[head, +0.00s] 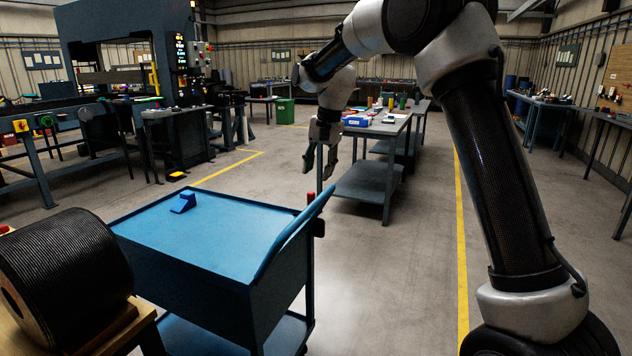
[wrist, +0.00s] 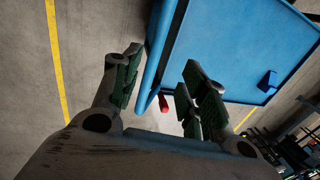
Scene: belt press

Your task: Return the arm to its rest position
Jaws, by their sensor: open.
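My arm is raised and bent, reaching out over the floor in the head view. My gripper (head: 320,165) hangs pointing down beyond the far right corner of the blue cart (head: 230,235), apart from it. In the wrist view my gripper (wrist: 158,85) has its two fingers spread, with nothing held between them. The cart's raised handle (wrist: 155,60) and a red-tipped post (wrist: 164,103) show between and below the fingers. A small blue wedge-shaped block (head: 184,203) lies on the cart top, away from my gripper; it also shows in the wrist view (wrist: 268,82).
A grey workbench (head: 388,128) with a blue bin (head: 356,121) stands behind my gripper. A black ribbed roll (head: 65,280) sits at the lower left. The large press (head: 125,50) is at the back left. Floor right of the cart is clear.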

